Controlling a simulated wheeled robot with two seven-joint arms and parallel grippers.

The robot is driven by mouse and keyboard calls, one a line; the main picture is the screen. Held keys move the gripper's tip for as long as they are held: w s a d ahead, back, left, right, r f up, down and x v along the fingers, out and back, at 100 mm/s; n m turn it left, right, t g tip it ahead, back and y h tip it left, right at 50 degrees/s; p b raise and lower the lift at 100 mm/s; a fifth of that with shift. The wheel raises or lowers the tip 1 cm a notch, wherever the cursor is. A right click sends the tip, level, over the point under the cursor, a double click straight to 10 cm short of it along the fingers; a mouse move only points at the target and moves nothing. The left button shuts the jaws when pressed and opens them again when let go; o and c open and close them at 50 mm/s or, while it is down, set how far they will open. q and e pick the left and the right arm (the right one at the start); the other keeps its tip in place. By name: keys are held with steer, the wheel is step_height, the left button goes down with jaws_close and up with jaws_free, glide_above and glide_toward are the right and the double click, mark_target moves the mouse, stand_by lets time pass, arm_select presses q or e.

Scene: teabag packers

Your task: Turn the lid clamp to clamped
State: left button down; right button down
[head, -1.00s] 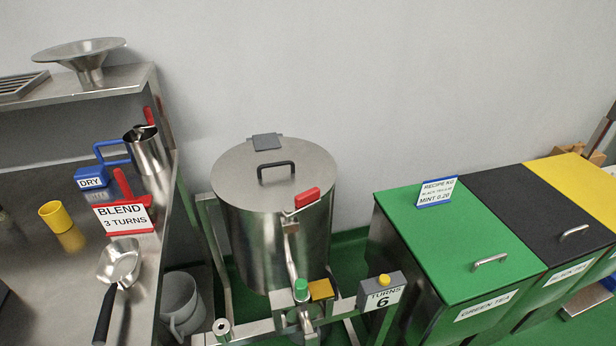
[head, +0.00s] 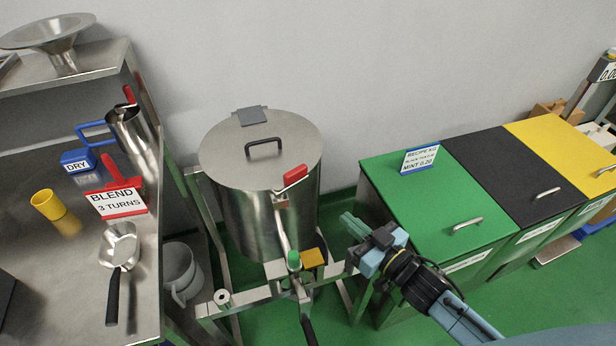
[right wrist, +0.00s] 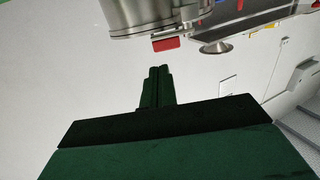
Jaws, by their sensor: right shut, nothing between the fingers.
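The lid clamp (head: 295,175) has a red handle on a metal bracket at the front right rim of the steel drum (head: 255,215). The round lid (head: 225,165) with a black handle lies on the drum. In the right wrist view the red clamp handle (right wrist: 166,44) shows just beyond my fingertips, below the drum's edge in the picture. My right gripper (head: 348,221) is shut and empty, to the right of and lower in the picture than the clamp, apart from it. Its fingers also show together in the right wrist view (right wrist: 158,72). My left gripper is out of view.
A green-knobbed lever (head: 293,260) and a yellow block (head: 313,257) are at the drum's front. Green (head: 430,205), black and yellow bins stand at the right. A steel bench (head: 75,275) with a scoop and signs is at the left.

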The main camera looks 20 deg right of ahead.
steer(key=r, duration=0.1)
glide_toward(300, 175)
steer(key=x, duration=0.6)
steer(key=shift+w+a, duration=0.25)
steer(key=shift+w, duration=0.1)
steer(key=shift+d+y, duration=0.1)
steer(key=shift+y, duration=0.3)
